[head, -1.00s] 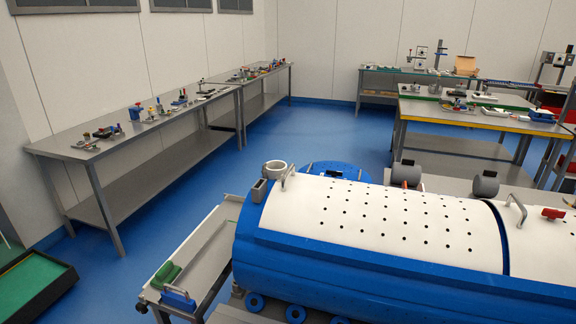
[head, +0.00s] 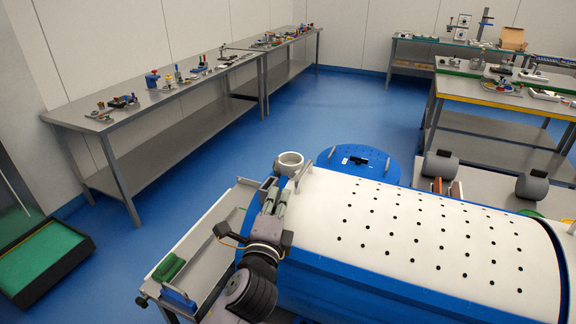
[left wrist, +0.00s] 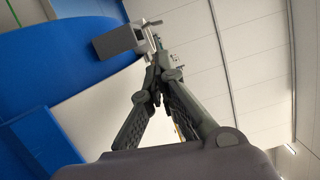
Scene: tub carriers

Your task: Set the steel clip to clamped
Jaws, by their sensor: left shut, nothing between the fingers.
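A small grey steel block, which looks like the steel clip (head: 268,184), sits at the left end of the white and blue tub (head: 420,225). In the left wrist view the steel clip (left wrist: 114,42) shows as a grey box just beyond my fingertips, with a lighter steel piece at its right end. I cannot tell its setting. My left gripper (head: 281,191) is close in front of the clip, fingers pointing away from me. In the left wrist view my left gripper (left wrist: 153,70) has its fingertips together and holds nothing. I cannot tell whether it touches the clip. My right gripper is out of view.
A white ring-shaped fitting (head: 289,163) stands just behind the clip. A steel bench (head: 208,240) with green and blue pieces is at left of the tub. A round blue plate (head: 350,157) lies behind. Blue floor is free beyond.

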